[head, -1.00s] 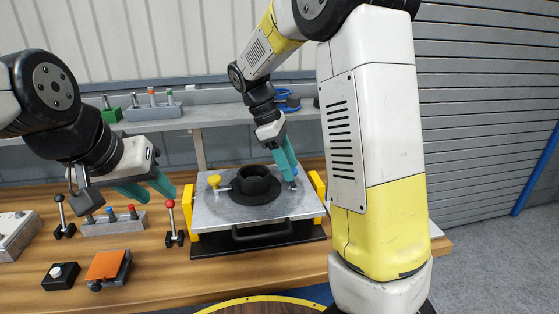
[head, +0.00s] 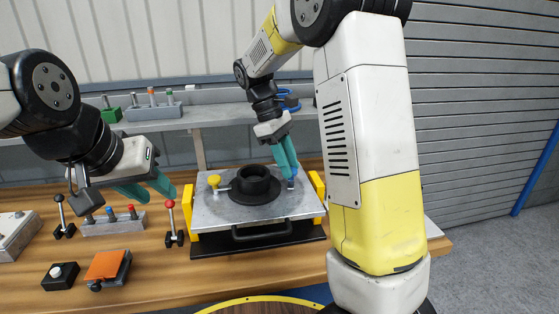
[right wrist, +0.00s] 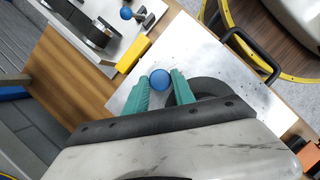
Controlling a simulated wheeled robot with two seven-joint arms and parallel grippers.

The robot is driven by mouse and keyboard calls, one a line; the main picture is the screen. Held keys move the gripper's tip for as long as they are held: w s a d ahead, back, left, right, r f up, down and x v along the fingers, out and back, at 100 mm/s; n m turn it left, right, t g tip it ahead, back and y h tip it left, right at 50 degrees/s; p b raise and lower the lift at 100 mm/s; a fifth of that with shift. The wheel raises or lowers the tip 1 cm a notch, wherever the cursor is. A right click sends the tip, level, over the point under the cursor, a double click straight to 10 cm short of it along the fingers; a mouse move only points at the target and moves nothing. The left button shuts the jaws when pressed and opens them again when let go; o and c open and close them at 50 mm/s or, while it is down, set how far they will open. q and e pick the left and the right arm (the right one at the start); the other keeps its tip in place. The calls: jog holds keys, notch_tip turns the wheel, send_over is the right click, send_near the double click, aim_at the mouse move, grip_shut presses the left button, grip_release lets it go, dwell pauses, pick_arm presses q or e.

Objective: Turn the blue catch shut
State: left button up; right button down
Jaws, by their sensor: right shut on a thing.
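The blue catch (head: 292,184) is on the right side of the metal pallet plate (head: 222,213), beside the black clutch hub (head: 254,186). Its round blue knob (right wrist: 160,79) shows between the teal fingers in the right wrist view. My right gripper (head: 289,172) points down and is shut on it; the fingers hide part of the catch. A yellow catch (head: 213,181) is on the plate's left side, with its arm pointing toward the hub. My left gripper (head: 147,190) is open and empty, above the bench left of the pallet.
Yellow brackets (head: 192,208) flank the plate, and a black handle (head: 262,231) is at its front. Red-knobbed (head: 171,204) and black-knobbed levers (head: 59,199), an orange pad (head: 104,265) and a button box (head: 61,275) stand to the left. A shelf (head: 210,116) runs behind.

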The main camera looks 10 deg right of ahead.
jog(key=m, duration=0.2)
jog(key=m+y, duration=0.1)
jog(key=shift+w+d+m+g, duration=0.15)
jog(key=shift+m+g, duration=0.25)
jog(key=m+y, duration=0.1)
jog(key=m, duration=0.2)
jog(key=shift+d+m+g, duration=0.1)
jog(key=shift+m+g, duration=0.2)
jog(key=m+y, duration=0.2)
jog(key=m, duration=0.2)
jog(key=shift+d, duration=0.15)
jog(key=shift+d+m+y, duration=0.1)
jog(key=shift+m+y, duration=0.6)
jog(key=shift+m, duration=1.1)
jog(key=c, duration=1.1)
grip_release()
jog(key=shift+o, duration=0.2)
jog(key=v, duration=0.8)
